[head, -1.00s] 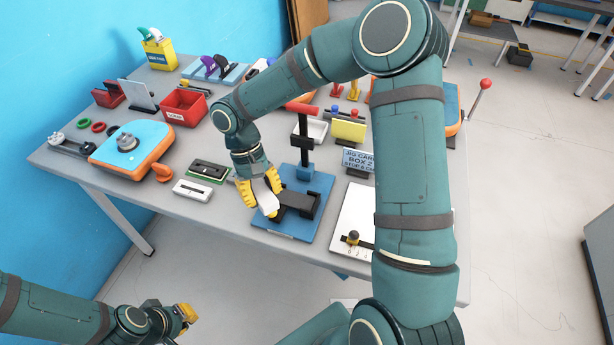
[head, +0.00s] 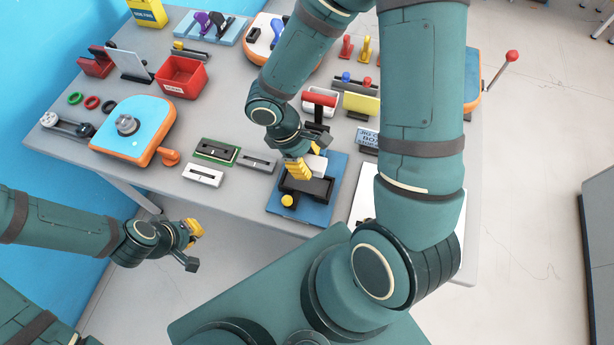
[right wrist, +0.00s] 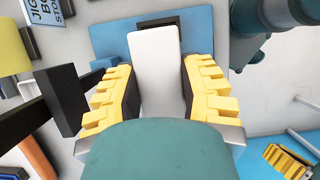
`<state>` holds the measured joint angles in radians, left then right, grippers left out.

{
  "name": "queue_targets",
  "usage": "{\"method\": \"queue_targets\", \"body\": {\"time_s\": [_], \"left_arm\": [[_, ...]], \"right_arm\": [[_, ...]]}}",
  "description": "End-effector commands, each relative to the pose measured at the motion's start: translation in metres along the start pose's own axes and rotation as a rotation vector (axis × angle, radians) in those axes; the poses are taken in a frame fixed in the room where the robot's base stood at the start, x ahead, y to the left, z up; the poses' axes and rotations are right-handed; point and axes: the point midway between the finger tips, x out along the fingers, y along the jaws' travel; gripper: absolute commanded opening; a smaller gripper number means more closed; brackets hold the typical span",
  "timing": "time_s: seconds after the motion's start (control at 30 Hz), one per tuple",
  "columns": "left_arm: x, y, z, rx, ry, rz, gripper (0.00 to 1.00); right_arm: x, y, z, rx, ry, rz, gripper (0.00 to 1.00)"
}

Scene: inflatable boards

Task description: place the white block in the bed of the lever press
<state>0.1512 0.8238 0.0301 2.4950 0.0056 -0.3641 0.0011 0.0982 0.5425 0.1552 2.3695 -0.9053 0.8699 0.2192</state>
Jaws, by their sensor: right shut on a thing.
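My right gripper (head: 300,168) is shut on the white block (head: 316,164), at the lever press. In the head view the block is at the back edge of the press's black bed (head: 305,188). In the right wrist view the block (right wrist: 157,75) stands out between the two yellow fingers, with the press's blue base (right wrist: 112,38) and part of the dark bed (right wrist: 172,22) beyond. I cannot tell whether it touches the bed. The press's red handle (head: 319,99) is raised behind the gripper. My left gripper (head: 192,245) is empty, its fingers apart, off the table's front edge.
Left of the press lie a grey slotted block (head: 257,163), a white one (head: 203,176) and a green one (head: 216,151). A blue-topped orange board (head: 135,128) and a red bin (head: 182,77) stand further left. A sign (head: 367,139) and a white panel (head: 362,206) are on the right.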

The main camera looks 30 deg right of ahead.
Motion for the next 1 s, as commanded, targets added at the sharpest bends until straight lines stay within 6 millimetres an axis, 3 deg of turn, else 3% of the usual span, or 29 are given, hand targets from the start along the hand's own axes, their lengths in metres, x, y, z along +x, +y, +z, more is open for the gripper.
{"method": "queue_targets", "body": {"time_s": [0.2,0.47,0.67,1.0], "left_arm": [[0.009,-0.003,0.001,-0.001,0.000,-0.002,0.00],[0.011,-0.004,0.001,-0.001,0.001,-0.002,0.00],[0.016,-0.005,0.002,-0.001,0.001,-0.003,0.00],[0.017,-0.006,0.002,-0.001,0.001,-0.003,0.00]], "right_arm": [[0.040,-0.001,-0.015,-0.004,-0.004,-0.003,0.04],[0.058,-0.001,-0.023,-0.002,-0.003,-0.002,0.04],[0.083,-0.001,-0.033,-0.002,-0.004,-0.003,0.04],[0.087,-0.001,-0.035,0.000,-0.001,-0.001,0.04]]}}
